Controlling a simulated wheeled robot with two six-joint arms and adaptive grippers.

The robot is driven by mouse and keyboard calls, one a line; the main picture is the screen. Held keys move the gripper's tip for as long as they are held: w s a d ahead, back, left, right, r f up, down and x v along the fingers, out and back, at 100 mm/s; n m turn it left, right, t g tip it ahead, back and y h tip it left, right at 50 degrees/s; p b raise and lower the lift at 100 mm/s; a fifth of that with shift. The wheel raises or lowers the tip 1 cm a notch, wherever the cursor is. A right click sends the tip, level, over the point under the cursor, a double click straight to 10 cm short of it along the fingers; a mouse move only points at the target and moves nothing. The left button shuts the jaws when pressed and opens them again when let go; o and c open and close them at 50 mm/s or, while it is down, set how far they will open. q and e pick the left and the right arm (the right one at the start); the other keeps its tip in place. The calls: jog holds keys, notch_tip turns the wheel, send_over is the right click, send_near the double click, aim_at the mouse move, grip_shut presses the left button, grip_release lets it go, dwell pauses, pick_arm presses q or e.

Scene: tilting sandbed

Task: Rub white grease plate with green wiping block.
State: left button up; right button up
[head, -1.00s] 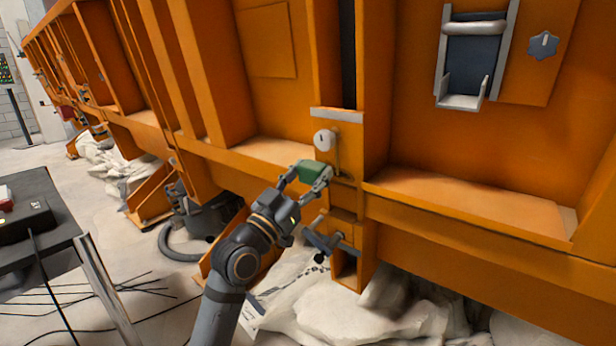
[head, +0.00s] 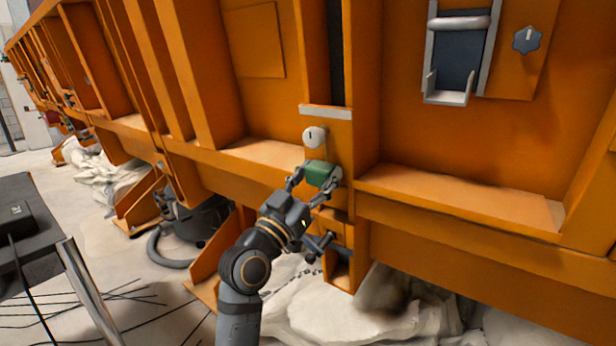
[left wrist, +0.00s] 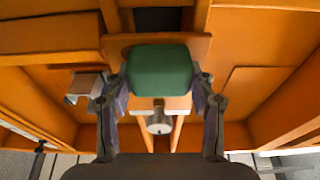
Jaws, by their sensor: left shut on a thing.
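The green wiping block (head: 322,174) is held between the fingers of my left gripper (head: 317,184), in front of the orange frame's post. In the left wrist view the green block (left wrist: 160,72) fills the space between the two fingertips of my left gripper (left wrist: 160,85). A pale flat strip (head: 325,112) is on the post above the block; I cannot tell whether it is the white grease plate. The block hides what lies right behind it, so contact cannot be told. My right gripper is not in view.
A round white dial (head: 314,136) is just above the block. A dark handle (head: 318,243) sticks out below the gripper. A grey bracket (head: 452,98) and a dark knob (head: 527,40) are at upper right. A dark table (head: 35,215) stands at left.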

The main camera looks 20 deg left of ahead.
pick_arm(q)
jog(key=shift+d, duration=0.15)
jog(key=shift+w+r, duration=0.1)
jog(key=a, duration=0.1)
jog(key=w+a+p, duration=0.1)
jog(key=shift+a, duration=0.4)
jog(key=a, duration=0.1)
jog(key=w+a, duration=0.1)
jog(key=a, duration=0.3)
jog(key=shift+w, duration=0.4)
